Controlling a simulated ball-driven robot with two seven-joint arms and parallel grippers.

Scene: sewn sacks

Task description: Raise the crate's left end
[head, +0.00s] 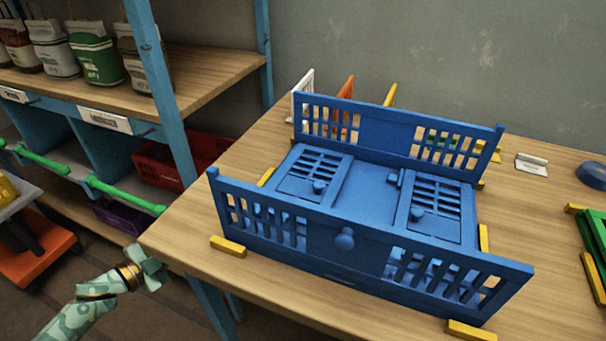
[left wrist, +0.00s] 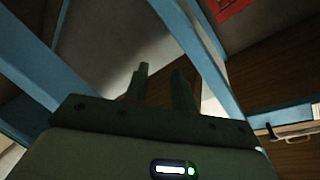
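The blue crate (head: 370,245) stands on the wooden table with its front and back long walls upright. Its left end (head: 333,172) is a slatted panel with a round knob (head: 319,187), lying folded flat inside the crate. The right end (head: 452,226) also lies flat, with its own knob (head: 417,212). My left gripper (head: 152,266) is off the table's left front edge, low and well apart from the crate. In the left wrist view its two fingers (left wrist: 160,75) are parted with nothing between them. My right gripper is out of view.
Yellow blocks (head: 228,246) sit around the crate's corners. Green (head: 597,235) and blue (head: 593,174) items lie at the right. A blue-framed shelf (head: 160,80) with sacks stands at the left. The table edge (head: 190,262) lies between my left gripper and the crate.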

